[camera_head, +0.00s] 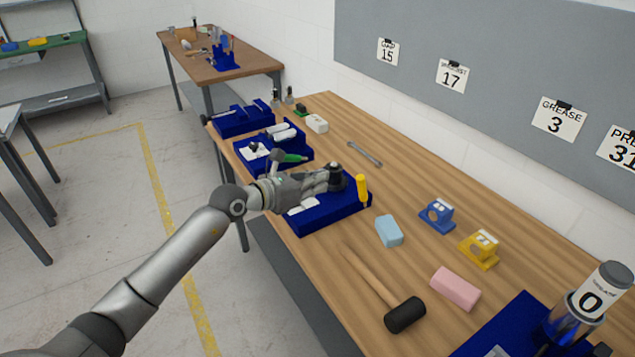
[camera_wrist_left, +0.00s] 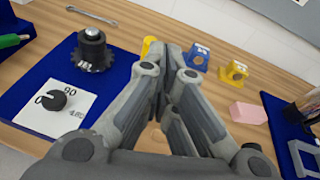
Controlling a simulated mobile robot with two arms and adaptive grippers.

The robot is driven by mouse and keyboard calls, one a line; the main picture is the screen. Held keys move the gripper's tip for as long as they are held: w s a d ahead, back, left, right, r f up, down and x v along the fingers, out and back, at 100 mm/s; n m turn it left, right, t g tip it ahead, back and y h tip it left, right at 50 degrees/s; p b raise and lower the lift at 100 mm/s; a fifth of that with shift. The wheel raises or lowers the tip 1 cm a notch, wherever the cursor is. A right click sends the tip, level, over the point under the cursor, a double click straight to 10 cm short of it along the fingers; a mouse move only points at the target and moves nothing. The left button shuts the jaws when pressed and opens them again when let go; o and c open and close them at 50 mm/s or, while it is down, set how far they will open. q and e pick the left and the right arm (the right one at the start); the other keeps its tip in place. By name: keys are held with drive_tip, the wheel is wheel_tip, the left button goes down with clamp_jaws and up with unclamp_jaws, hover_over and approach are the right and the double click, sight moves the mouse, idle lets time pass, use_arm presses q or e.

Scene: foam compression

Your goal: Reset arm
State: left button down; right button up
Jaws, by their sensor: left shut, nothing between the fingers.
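My left arm comes in from the left in the head view and reaches over the workbench (camera_head: 330,262). My left gripper (camera_head: 338,180) is over the blue tray (camera_head: 325,222), close to a dark knobbed part. In the left wrist view, the left gripper (camera_wrist_left: 172,52) has its fingers together with nothing between them. That view also shows the dark toothed part with a metal knob (camera_wrist_left: 93,50) and a dial card (camera_wrist_left: 55,108) marked 0 and 90, both left of the fingers. My right gripper is not in view.
Near the gripper stands a yellow-handled tool (camera_head: 361,189). A light blue block (camera_head: 389,231), a pink block (camera_head: 455,288), blue (camera_head: 436,216) and yellow (camera_head: 479,250) fixtures and a mallet (camera_head: 404,315) lie to the right. More blue trays (camera_head: 243,121) are farther back. Bare wood lies between them.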

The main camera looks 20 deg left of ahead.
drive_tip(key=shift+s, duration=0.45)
